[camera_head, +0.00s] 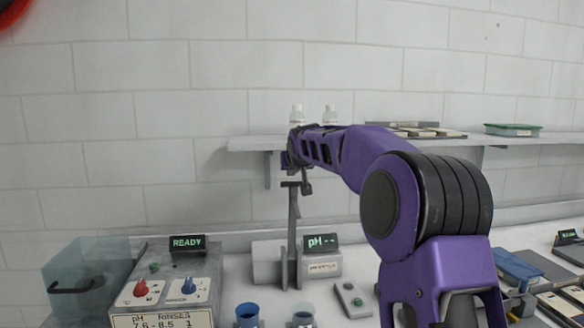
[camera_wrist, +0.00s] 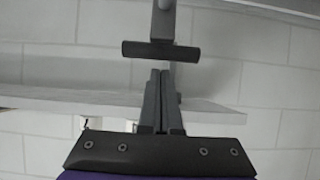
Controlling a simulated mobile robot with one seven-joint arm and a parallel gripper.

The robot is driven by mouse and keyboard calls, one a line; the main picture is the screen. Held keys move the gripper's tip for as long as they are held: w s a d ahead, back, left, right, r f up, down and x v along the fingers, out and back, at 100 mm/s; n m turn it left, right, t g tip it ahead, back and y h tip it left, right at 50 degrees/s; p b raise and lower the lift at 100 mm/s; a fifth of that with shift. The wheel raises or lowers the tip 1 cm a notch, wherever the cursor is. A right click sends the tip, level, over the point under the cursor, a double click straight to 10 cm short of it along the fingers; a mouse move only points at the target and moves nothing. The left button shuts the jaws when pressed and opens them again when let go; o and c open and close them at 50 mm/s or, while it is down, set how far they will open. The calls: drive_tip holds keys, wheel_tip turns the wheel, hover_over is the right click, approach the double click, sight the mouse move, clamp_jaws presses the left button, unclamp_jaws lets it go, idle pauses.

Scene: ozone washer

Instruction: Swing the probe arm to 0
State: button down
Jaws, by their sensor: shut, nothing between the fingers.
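The pH stand (camera_head: 293,235) is a grey upright post beside the pH meter (camera_head: 322,241), whose display reads "pH --". A short dark crossbar (camera_head: 290,184) tops the post; it appears to be the probe arm's handle. In the wrist view the dark crossbar (camera_wrist: 138,49) lies across the picture just beyond my fingertips, with a grey post behind it. My gripper (camera_head: 306,189) is shut and empty, close to the crossbar. In the wrist view my gripper (camera_wrist: 162,74) shows both fingers together. I cannot tell whether they touch the bar. The probe tip is not discernible.
A blue cup (camera_head: 247,315) and a grey cup (camera_head: 303,317) stand in front of the post. A control box (camera_head: 175,262) reading "READY" and a clear bin (camera_head: 85,278) are left. A wall shelf (camera_head: 245,144) with bottles runs behind my arm. Trays (camera_head: 525,268) lie right.

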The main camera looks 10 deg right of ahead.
drive_tip(key=shift+s+f, duration=0.25)
drive_tip(key=shift+s, duration=0.25)
drive_tip(key=shift+s+f, duration=0.2)
drive_tip(key=shift+s, duration=0.3)
drive_tip(key=shift+f, duration=0.15)
